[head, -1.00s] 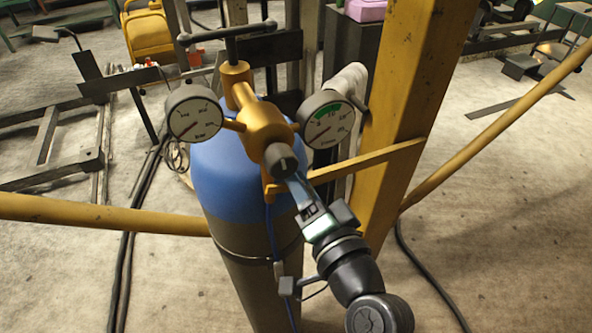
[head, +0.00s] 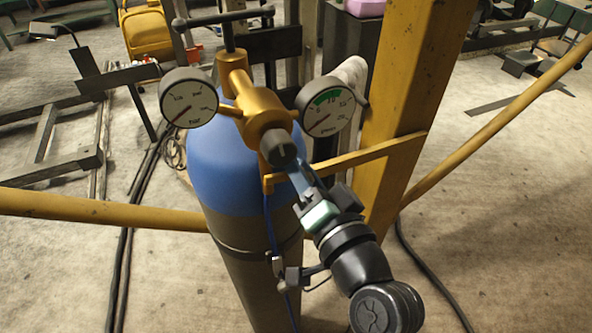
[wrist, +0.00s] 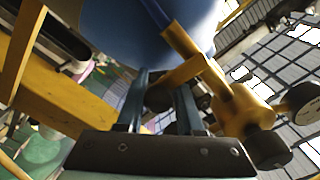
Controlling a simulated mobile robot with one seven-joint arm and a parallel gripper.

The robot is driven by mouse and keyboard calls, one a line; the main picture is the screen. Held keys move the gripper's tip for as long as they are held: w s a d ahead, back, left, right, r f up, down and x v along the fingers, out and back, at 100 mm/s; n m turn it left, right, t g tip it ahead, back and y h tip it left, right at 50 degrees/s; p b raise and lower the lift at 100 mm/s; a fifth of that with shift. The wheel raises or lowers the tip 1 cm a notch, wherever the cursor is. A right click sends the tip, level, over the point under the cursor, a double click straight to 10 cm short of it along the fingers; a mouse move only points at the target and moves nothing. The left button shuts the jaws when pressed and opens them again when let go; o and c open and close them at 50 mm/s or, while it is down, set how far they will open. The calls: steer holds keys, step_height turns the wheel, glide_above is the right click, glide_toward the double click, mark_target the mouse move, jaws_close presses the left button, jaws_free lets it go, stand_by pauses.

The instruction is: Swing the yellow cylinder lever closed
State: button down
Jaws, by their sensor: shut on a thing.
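The yellow lever (head: 365,156) is a thin flat bar. It runs from the yellow post at right to the front of the blue-topped cylinder (head: 225,160), where its end is bent. My gripper (head: 298,176) is at the lever near this bent end, just below the regulator's dark knob (head: 278,148). It is shut on the lever, though the contact is partly hidden by the fingers. In the wrist view, my two blue-grey fingers (wrist: 160,98) reach up towards the cylinder, with yellow metal showing between and behind them.
The yellow regulator (head: 258,110) carries a left gauge (head: 188,97) and a right gauge (head: 325,106) close above my gripper. A thick yellow post (head: 415,85) stands at right, with a slanting yellow brace (head: 500,110). A yellow rail (head: 100,210) crosses at left. Floor is open at lower right.

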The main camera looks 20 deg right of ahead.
steer(key=shift+a+f+n, duration=0.1)
steer(key=shift+f+n, duration=0.05)
steer(key=shift+n, duration=0.45)
steer(key=c, duration=0.8)
jaws_free()
steer(key=shift+o, duration=0.9)
steer(key=shift+s, duration=0.1)
